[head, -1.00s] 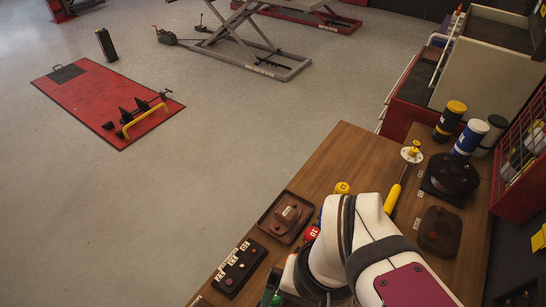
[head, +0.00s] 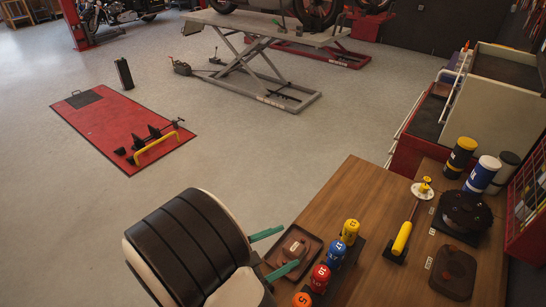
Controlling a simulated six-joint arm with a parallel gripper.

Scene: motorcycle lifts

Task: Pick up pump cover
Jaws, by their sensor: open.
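A reddish-brown part with a small pale label, which looks like the pump cover (head: 297,243), sits in a shallow dark brown tray (head: 317,240) near the left edge of the wooden bench. My gripper (head: 290,246) is open. Its two green fingers, spread apart, reach in from the left over the tray, one towards its far side and one towards its near side. I cannot tell whether they touch the cover. My arm hides the tray's left side.
Several numbered colored caps (head: 350,231) stand right of the tray. A yellow-handled tool (head: 402,238), a round dark part (head: 466,210) and a flat brown piece (head: 453,273) lie further right. Canisters (head: 460,157) stand at the back. The bench's middle (head: 365,190) is clear.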

